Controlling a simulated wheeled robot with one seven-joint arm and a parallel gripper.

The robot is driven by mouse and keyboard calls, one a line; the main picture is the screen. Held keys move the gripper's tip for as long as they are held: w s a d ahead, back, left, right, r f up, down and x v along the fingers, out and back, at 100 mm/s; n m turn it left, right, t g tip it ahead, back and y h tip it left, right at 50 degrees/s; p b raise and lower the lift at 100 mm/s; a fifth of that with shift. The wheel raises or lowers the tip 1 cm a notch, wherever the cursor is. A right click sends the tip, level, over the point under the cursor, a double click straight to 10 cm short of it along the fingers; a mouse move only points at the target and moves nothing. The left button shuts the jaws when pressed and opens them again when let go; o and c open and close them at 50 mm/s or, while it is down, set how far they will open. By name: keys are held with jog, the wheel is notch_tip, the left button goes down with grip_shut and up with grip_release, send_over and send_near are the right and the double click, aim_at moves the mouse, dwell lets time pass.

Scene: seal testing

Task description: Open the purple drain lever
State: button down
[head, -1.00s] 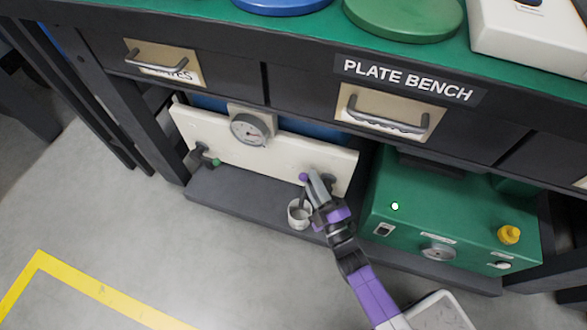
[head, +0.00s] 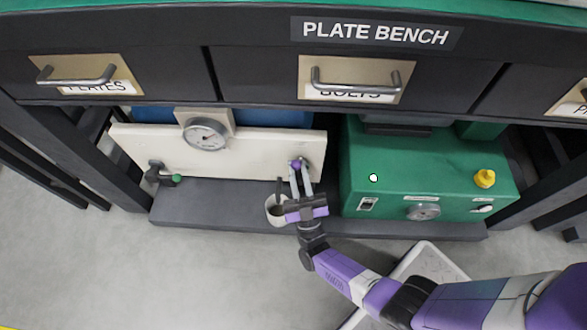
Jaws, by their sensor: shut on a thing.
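The purple drain lever (head: 294,164) is on the right part of a cream panel under the bench, and its purple knob shows between my fingertips. My gripper (head: 300,176) reaches up to it from below and is shut on the lever. The fingers hide part of the lever, so its exact angle is hard to tell. A small pale cup (head: 275,209) stands on the grey shelf just left of my gripper, below the lever.
A second lever with a green knob (head: 176,178) sits at the panel's left. A gauge (head: 206,134) is mounted on the panel's top. A green machine (head: 400,160) with a yellow knob stands close on the right. Drawers (head: 350,80) overhang above.

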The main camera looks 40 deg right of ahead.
aim_at(300, 174)
jog(key=shift+s+d+f+m+g+h, duration=0.1)
jog(key=shift+m+g+h, duration=0.3)
jog(key=shift+m+h, duration=0.55)
jog(key=shift+s+d+m+g+h, duration=0.1)
jog(key=shift+m+g+h, duration=0.3)
jog(key=shift+m+h, duration=0.55)
jog(key=shift+m, duration=0.4)
jog(key=c, duration=1.5)
grip_release()
jog(key=shift+o, duration=0.2)
jog(key=shift+v, duration=1.4)
jog(key=s+a, duration=0.6)
jog(key=s, duration=0.4)
jog(key=shift+a+p, duration=0.35)
jog(key=shift+a, duration=0.05)
jog(key=shift+f, duration=0.1)
